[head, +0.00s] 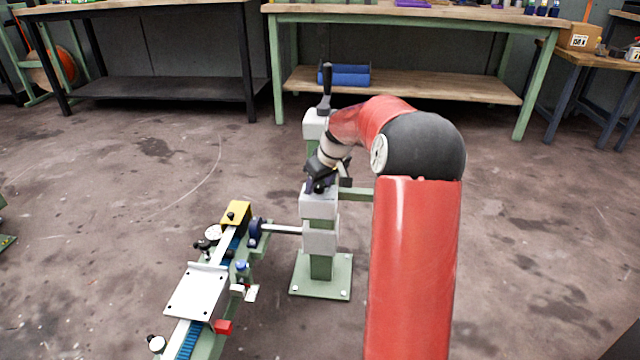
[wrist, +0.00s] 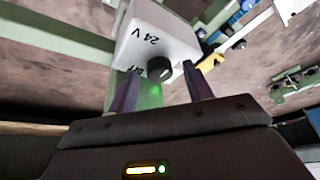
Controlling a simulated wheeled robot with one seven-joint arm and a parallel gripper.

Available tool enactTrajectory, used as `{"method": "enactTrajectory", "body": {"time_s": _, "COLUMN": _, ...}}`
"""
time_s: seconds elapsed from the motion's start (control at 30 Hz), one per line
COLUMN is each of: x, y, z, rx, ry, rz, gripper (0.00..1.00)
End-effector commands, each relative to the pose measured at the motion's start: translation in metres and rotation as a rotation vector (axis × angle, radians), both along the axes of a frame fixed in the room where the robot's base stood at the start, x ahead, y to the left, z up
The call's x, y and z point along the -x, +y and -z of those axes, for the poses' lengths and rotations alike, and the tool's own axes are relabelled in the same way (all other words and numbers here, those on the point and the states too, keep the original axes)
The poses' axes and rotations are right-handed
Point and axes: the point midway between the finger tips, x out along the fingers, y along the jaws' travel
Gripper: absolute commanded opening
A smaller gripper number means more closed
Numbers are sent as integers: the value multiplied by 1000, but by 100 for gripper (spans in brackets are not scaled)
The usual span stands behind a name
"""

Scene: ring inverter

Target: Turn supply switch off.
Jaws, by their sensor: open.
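The supply switch is a black round knob (wrist: 158,71) on a white box (wrist: 150,38) marked "24 V" in the wrist view. Smaller lettering, seemingly "OFF", is beside the knob; its pointer direction is too small to tell. My gripper (wrist: 161,80) is open, with one dark purple finger on either side of the knob in the picture. I cannot tell whether they touch it. In the head view my gripper (head: 319,184) is just above a white box (head: 318,204) on a green post; the knob is hidden there.
A green-framed rail machine (head: 196,290) with a white plate and yellow block stands at left. A shaft with a dark disc (head: 254,233) joins the post. A black upright lever (head: 325,90) stands behind. Workbenches (head: 400,83) line the back. Floor at right is clear.

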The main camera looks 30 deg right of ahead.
Motion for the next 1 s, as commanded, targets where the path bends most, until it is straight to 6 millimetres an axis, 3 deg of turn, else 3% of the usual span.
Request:
{"method": "enactTrajectory", "body": {"time_s": 0.27, "x": -1, "y": 0, "z": 1, "rx": 0, "ry": 0, "rz": 0, "gripper": 49}}
{"method": "enactTrajectory", "body": {"time_s": 0.6, "x": -1, "y": 0, "z": 1, "rx": 0, "ry": 0, "rz": 0, "gripper": 6}}
{"method": "enactTrajectory", "body": {"time_s": 1.0, "x": -1, "y": 1, "z": 0, "rx": 2, "ry": -1, "rz": 81, "gripper": 6}}
